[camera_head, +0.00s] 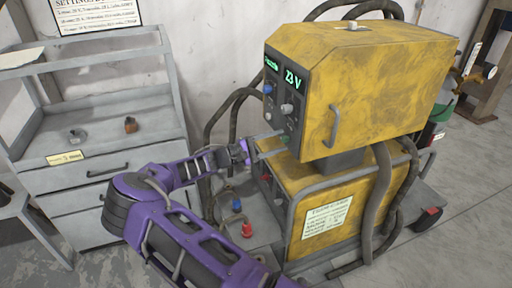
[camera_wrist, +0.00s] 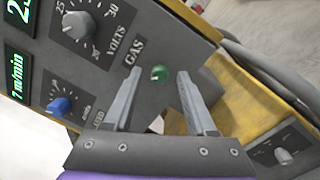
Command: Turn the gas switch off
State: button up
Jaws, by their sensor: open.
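In the head view my gripper (camera_head: 282,142) reaches the panel's lower part from the left. I cannot tell how far the fingertips are from the panel.
A grey volts knob (camera_wrist: 78,24) and a blue knob (camera_wrist: 60,106) sit on the same panel. A lower yellow unit (camera_head: 325,200) stands below. Hoses (camera_head: 384,190) hang at its right. A grey drawer cart (camera_head: 90,150) stands left.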

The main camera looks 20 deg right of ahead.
jog(key=a+f, duration=0.1)
jog(key=a, duration=1.5)
jog(key=shift+s+a+f+b, duration=0.15)
jog(key=shift+s+a+b, duration=0.2)
jog(key=shift+b, duration=0.1)
